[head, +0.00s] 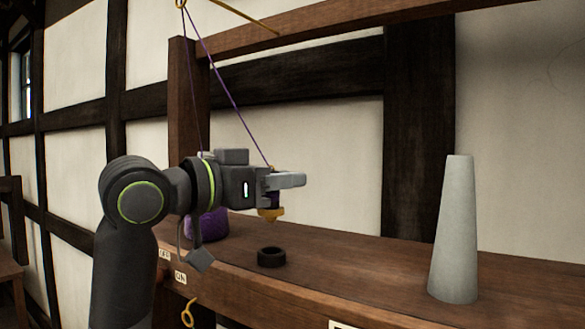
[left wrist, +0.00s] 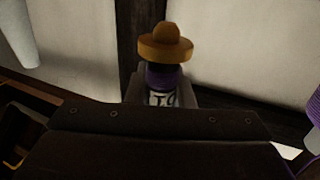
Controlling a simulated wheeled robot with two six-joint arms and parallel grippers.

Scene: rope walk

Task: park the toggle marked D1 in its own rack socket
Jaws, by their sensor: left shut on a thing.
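My left gripper (head: 284,181) is shut on a wooden toggle (head: 271,213) with a yellow-orange end and a purple band. It holds the toggle above the bench, apart from it. In the left wrist view the toggle (left wrist: 165,47) shows its rounded orange end, purple winding and a pale label, partly hidden by the jaws and not clearly readable. A purple cord (head: 232,98) runs from the gripper up to a ring at the top left. A black ring-shaped socket (head: 271,257) sits on the bench below the gripper, empty as seen. My right gripper is out of view.
A tall grey cone (head: 454,235) stands on the wooden bench (head: 350,270) at the right. A purple bundle (head: 210,226) lies behind my left wrist. A brass hook (head: 188,313) and small labels are on the bench's front. A wooden post (head: 187,95) rises behind the arm.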

